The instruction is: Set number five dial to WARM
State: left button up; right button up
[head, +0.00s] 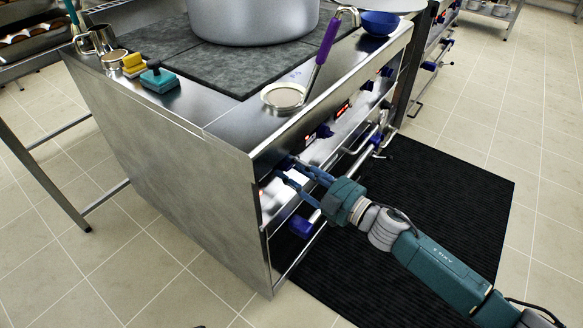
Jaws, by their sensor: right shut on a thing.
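My right gripper (284,172) reaches the near end of the panel from the right. Its fingers are shut on the nearest dial, which they mostly hide. The dial numbers, the WARM mark and the held dial's setting are too small or hidden to read. My left gripper is out of view.
A large stockpot (252,22) stands on the dark cooktop. Sponges (159,80) sit at the left. A black mat (440,190) covers the floor in front.

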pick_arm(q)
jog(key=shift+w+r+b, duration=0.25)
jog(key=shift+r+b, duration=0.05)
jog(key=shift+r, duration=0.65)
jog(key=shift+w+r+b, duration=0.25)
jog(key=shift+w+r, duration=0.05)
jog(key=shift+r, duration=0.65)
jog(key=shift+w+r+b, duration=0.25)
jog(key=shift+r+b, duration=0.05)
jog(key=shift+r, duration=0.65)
pick_arm(e)
jog(key=shift+w+d+f+n, duration=0.1)
jog(key=shift+n, duration=2.15)
jog(key=shift+d+f+n, duration=0.1)
jog(key=shift+n, duration=2.15)
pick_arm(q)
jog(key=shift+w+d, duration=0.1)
pick_arm(e)
jog(key=o, duration=1.2)
jog(key=shift+c, duration=0.2)
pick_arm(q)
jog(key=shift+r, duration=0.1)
pick_arm(e)
jog(key=v, duration=1.2)
jog(key=shift+f, duration=0.2)
